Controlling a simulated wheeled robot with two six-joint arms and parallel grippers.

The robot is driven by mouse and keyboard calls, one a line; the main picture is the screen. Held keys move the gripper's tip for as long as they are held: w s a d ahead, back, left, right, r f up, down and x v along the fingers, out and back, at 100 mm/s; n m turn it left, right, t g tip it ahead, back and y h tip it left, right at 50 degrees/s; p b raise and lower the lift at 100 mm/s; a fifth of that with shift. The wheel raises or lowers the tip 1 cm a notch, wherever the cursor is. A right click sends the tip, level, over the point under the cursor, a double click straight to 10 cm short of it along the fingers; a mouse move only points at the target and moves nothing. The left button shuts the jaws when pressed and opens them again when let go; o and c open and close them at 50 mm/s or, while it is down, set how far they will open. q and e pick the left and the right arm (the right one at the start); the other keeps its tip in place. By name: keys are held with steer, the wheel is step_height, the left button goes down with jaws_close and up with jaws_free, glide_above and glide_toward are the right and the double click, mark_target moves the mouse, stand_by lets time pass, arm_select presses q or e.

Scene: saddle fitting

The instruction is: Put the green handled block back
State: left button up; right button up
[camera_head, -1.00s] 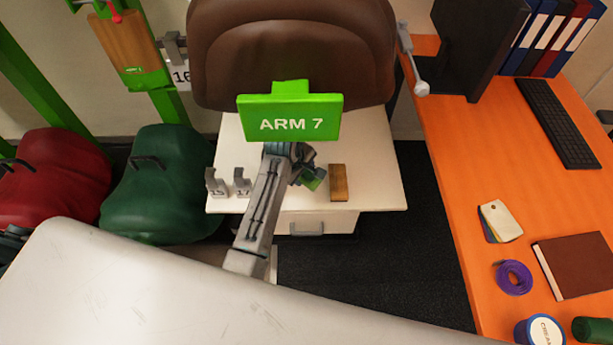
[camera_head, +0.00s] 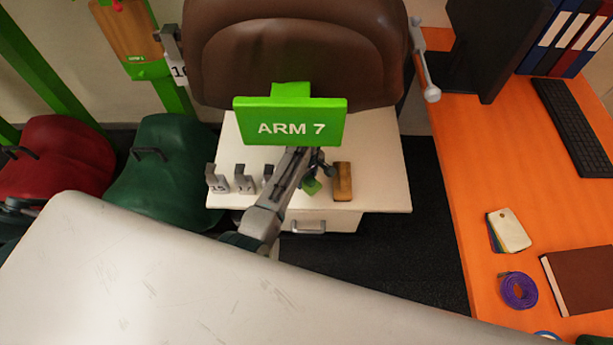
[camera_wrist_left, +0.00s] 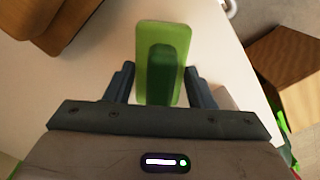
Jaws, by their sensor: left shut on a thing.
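The green handled block (camera_head: 311,186) is held by my left gripper (camera_head: 313,171) over the white cabinet top, just left of a wooden block (camera_head: 342,182). In the left wrist view the green block (camera_wrist_left: 176,38) sits between the two dark fingers (camera_wrist_left: 163,85), with a darker green handle toward the gripper. The fingers are shut on it. I cannot tell whether the block touches the cabinet top. My right gripper is not in view.
The white cabinet top (camera_head: 385,165) carries small numbered grey holders (camera_head: 243,180) on its left. A green ARM 7 sign (camera_head: 290,122) hangs above, before a brown saddle (camera_head: 295,50). A pale surface (camera_head: 130,270) fills the foreground; an orange desk (camera_head: 470,180) stands right.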

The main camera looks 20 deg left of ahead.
arm_select(q)
steer(key=shift+f, duration=0.2)
steer(key=o, duration=0.9)
step_height(320, 180, up, 12)
steer(key=shift+r, duration=0.1)
